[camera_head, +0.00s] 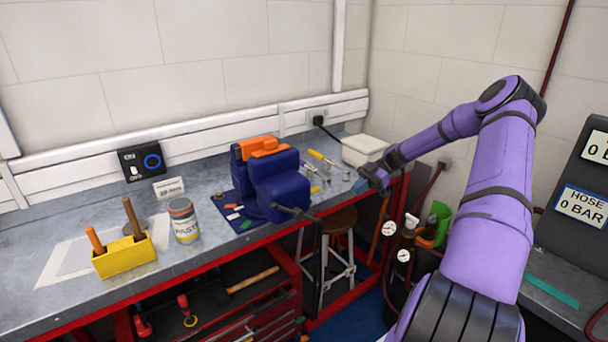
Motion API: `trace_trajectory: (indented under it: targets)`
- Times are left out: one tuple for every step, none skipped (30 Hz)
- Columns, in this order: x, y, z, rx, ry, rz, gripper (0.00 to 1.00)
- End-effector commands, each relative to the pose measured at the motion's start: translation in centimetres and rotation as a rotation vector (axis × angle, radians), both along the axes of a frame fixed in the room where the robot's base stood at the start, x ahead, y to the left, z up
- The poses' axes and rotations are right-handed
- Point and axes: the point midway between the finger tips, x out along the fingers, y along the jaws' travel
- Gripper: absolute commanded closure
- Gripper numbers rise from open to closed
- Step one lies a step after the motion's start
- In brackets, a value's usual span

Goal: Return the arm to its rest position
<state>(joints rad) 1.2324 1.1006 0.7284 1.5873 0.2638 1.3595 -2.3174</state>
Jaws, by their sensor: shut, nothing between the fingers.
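My purple arm (490,185) rises on the right, bends at a high elbow and reaches left and down. My gripper (372,184) is at its end, shut and empty, by the right end of the metal workbench (215,260). It appears in front of the bench's corner; the exact gap between them is hard to judge. The fingertips are small and partly dark in this view.
A blue vise (275,190) with an orange piece (262,147) stands left of my gripper. A white box (364,149) sits behind it. A paste can (184,221) and yellow holder (124,256) stand further left. A hose console (580,200) is at right.

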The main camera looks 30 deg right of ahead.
Motion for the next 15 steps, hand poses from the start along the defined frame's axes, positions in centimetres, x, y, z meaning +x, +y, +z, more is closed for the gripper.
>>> trace_trajectory:
  targets:
    - [0.0, 0.0, 0.0, 0.000, 0.000, 0.000, 1.00]
    - [0.0, 0.0, 0.0, 0.000, 0.000, 0.000, 1.00]
    - [0.0, 0.0, 0.0, 0.000, 0.000, 0.000, 1.00]
    - [0.0, 0.0, 0.0, 0.000, 0.000, 0.000, 1.00]
    - [0.0, 0.0, 0.0, -0.001, 0.000, 0.000, 1.00]
    - [0.0, 0.1, 0.1, -0.003, 0.003, 0.001, 1.00]
    - [0.1, 0.2, 0.2, -0.007, 0.007, 0.003, 1.00]
    - [0.1, 0.4, 0.4, -0.014, 0.015, 0.005, 1.00]
    - [0.2, 0.7, 0.7, -0.028, 0.030, 0.009, 1.00]
    - [0.3, 1.1, 1.0, -0.042, 0.046, 0.011, 1.00]
    - [0.3, 1.5, 1.4, -0.060, 0.066, 0.014, 1.00]
    - [0.4, 2.2, 2.0, -0.087, 0.096, 0.019, 1.00]
    - [0.5, 2.8, 2.6, -0.111, 0.123, 0.020, 1.00]
    - [0.5, 3.4, 3.1, -0.137, 0.150, 0.021, 1.00]
    - [0.5, 4.2, 3.9, -0.173, 0.189, 0.020, 1.00]
